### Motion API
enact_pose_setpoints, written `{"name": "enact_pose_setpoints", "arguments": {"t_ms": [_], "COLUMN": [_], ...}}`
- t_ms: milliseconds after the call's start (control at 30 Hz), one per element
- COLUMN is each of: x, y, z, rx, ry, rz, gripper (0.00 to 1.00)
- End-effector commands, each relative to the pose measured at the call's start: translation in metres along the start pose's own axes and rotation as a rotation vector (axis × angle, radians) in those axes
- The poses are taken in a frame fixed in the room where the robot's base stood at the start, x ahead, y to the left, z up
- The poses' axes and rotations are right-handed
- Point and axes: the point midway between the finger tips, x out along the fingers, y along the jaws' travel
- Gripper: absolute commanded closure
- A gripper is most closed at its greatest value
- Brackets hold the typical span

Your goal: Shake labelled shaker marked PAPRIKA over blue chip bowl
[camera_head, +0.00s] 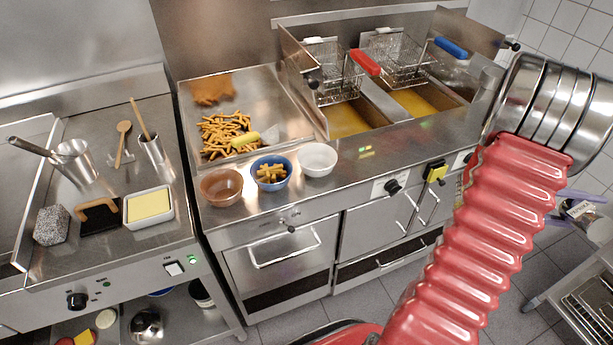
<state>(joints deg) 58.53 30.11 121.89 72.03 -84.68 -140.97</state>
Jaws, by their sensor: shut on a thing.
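The blue chip bowl (257,180) stands on the steel ledge in front of the chip tray, between a brown bowl and a white bowl. It holds several thick yellow chips. My gripper (580,207) is at the right edge, partly hidden behind my red arm. Its pale purple fingers are shut on a small shaker (579,209) with a light label, too small to read here. The shaker is well to the right of the blue bowl, beyond the front of the fryer unit.
The brown bowl (221,187) and white bowl (318,159) flank the blue one closely. A chip scoop (246,138) lies in the tray (190,120). Fryer baskets (335,75) stand behind. A steel rack (585,300) is at lower right. My arm crosses the right side.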

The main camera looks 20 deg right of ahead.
Motion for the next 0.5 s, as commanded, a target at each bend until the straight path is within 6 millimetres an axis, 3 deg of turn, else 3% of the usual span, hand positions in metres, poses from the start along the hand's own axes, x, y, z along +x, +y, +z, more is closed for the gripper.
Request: {"name": "enact_pose_setpoints", "arguments": {"t_ms": [500], "x": [0.0044], "y": [0.0018], "z": [0.0012], "rx": [0.002], "ry": [-0.001], "rz": [0.000], "gripper": [0.86]}}
